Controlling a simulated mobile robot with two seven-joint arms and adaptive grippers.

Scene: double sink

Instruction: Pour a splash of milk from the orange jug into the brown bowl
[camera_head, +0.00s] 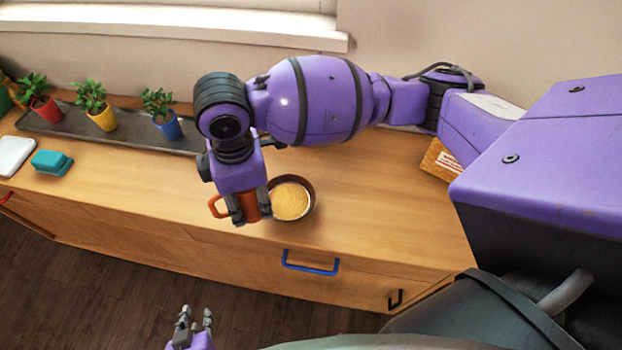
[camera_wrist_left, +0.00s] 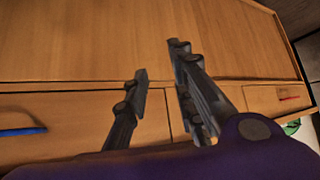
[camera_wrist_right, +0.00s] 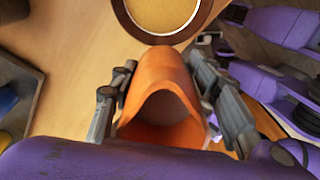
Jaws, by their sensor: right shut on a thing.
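The orange jug (camera_head: 249,205) is held in my right gripper (camera_head: 245,217), its handle sticking out to the left in the head view. In the right wrist view the jug (camera_wrist_right: 160,90) sits between the two fingers of the right gripper (camera_wrist_right: 160,95). I cannot tell whether milk is inside. The brown bowl (camera_head: 311,205) stands on the counter just right of the jug, filled with something yellowish and grainy. It also shows at the top of the right wrist view (camera_wrist_right: 203,22). My left gripper (camera_head: 195,318) is open and empty, low in front of the cabinet; its fingers (camera_wrist_left: 160,85) stand apart.
A dark tray (camera_head: 70,125) with potted plants in red, yellow and blue pots runs along the back left of the wooden counter (camera_head: 370,200). A teal sponge-like block (camera_head: 52,162) and a white item (camera_head: 14,156) lie at the left.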

